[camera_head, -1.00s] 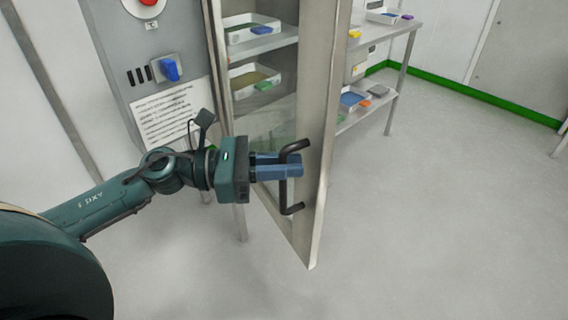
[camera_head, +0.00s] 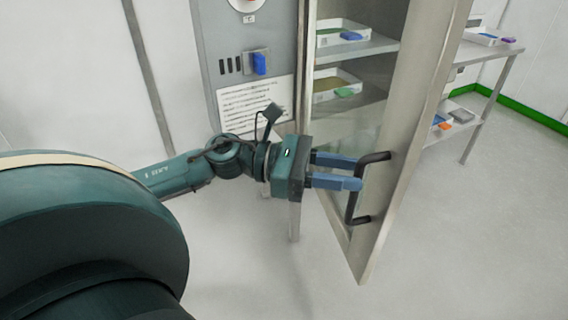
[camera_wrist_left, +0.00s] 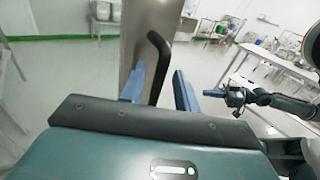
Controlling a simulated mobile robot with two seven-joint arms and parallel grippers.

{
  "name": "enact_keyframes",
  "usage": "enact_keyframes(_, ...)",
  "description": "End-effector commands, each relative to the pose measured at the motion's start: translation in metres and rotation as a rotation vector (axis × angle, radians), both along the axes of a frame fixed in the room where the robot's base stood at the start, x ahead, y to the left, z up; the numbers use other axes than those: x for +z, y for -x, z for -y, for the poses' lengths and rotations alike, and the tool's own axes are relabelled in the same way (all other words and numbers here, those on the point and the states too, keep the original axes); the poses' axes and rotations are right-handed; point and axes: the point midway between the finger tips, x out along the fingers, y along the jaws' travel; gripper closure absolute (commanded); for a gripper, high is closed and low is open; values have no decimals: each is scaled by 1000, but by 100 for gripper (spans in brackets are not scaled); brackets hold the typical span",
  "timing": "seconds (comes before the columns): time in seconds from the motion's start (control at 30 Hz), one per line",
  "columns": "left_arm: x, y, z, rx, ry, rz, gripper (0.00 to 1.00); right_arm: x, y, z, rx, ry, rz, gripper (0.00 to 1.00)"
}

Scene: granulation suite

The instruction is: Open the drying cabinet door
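The drying cabinet door (camera_head: 405,130) is a metal-framed door with a window. It stands swung open at an angle, with the shelves inside showing. Its black bar handle (camera_head: 351,208) is on the door's face. My left gripper (camera_head: 360,173) is at the handle with its blue fingers spread apart. In the left wrist view the handle (camera_wrist_left: 160,50) runs down between the two fingers, nearer the left one; I cannot tell whether they touch it. My right gripper (camera_wrist_left: 214,93) shows small at the right of the left wrist view, and its finger gap is not clear.
The cabinet's grey control panel (camera_head: 225,45) has a blue switch (camera_head: 259,64) and a printed notice (camera_head: 256,102). Trays (camera_head: 337,88) sit on the inner shelves. A metal table (camera_head: 492,50) stands behind the door at right. The floor (camera_head: 470,250) right of the door is clear.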

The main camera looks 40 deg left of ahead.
Motion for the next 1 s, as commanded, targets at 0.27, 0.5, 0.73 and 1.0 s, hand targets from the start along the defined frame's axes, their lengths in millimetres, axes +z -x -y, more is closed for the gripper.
enact_keyframes(0.27, -2, 20, -39, 2, 4, -5, 68, -6, 0, -5, 21, 13, -2, 100)
enact_keyframes(0.5, -1, 39, -73, 3, 1, -3, 68, -6, -1, -4, 26, 19, 0, 100)
enact_keyframes(0.73, 0, 48, -92, 0, 1, 0, 68, -6, -1, -4, 25, 19, 1, 100)
enact_keyframes(1.0, 0, 49, -94, -1, 1, 0, 68, -6, -2, -4, 21, 17, 2, 100)
